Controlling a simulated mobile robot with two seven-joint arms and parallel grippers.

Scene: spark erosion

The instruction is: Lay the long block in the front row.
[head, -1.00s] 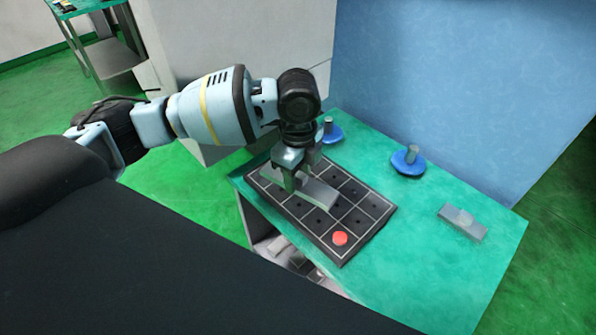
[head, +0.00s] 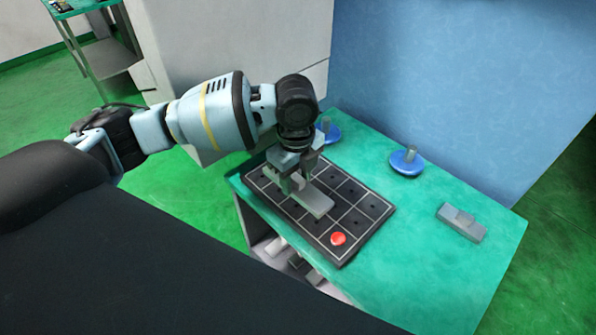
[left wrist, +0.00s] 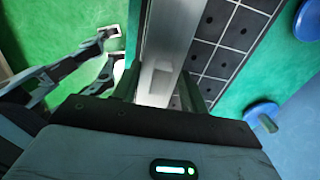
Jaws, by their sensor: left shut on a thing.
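My left gripper (head: 297,178) is shut on the long grey block (head: 317,203), gripping it near its middle. The block lies lengthwise over the near-side row of the black gridded board (head: 352,238); I cannot tell whether it touches the board. In the left wrist view the block (left wrist: 170,35) runs up from between my fingers, with the board (left wrist: 224,40) to its right. A red disc (head: 338,239) sits in the near right corner cell. Grey jointed parts (left wrist: 85,65) at the left of the wrist view may be my right gripper; its jaws are unclear.
The board lies on a green table (head: 430,275). Two blue discs with grey pegs stand behind it, one at the back right (head: 406,161) and one partly behind my gripper (head: 328,131). A grey block (head: 461,222) lies at the right. A blue wall (head: 455,90) rises behind.

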